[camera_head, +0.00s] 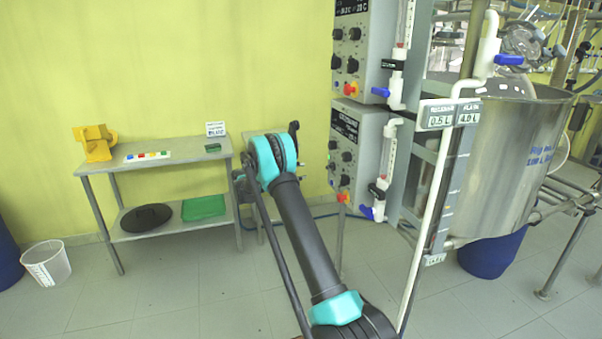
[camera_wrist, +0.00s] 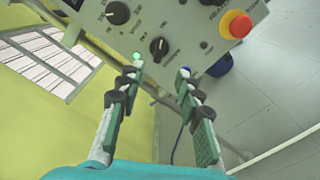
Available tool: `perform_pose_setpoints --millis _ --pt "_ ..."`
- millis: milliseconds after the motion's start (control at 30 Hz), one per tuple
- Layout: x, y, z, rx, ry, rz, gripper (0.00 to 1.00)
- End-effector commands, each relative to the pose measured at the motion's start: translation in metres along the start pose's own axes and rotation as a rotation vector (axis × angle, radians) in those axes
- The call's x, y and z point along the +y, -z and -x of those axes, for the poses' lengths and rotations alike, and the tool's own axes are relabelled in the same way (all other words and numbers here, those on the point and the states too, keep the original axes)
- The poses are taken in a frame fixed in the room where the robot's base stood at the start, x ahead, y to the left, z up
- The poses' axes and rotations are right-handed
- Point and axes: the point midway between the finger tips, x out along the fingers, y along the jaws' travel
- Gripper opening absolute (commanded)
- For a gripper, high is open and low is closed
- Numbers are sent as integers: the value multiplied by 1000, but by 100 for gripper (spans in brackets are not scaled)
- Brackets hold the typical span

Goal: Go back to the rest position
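My gripper (camera_wrist: 162,72) shows in the wrist view with its two fingers apart and nothing between them. Its fingertips are close to the lower edge of a grey control panel (camera_wrist: 190,25) with black knobs and a red-and-yellow button (camera_wrist: 236,24). A green light shows by the left fingertip and a blue spot by the right one; I cannot tell whether the fingers touch the panel.
A steel reactor vessel (camera_head: 510,160) with pipes, blue-handled valves (camera_head: 508,60) and a white vertical tube (camera_head: 440,190) stands close on the right. A metal table (camera_head: 180,158) stands by the left wall, with a white bucket (camera_head: 47,264) beside it. The floor at front left is clear.

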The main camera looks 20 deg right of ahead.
Motion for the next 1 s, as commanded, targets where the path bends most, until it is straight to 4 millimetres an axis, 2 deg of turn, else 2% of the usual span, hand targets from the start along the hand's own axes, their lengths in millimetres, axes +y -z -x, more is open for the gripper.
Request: perform_pose_setpoints --millis 200,367,667,1000 --pt "0 -4 -2 11 14 -3 35" --pt "-1 -26 -12 72 88 -24 35" --pt "-28 -94 -24 245 325 -109 35" --pt "-86 -183 -8 412 617 -241 35"
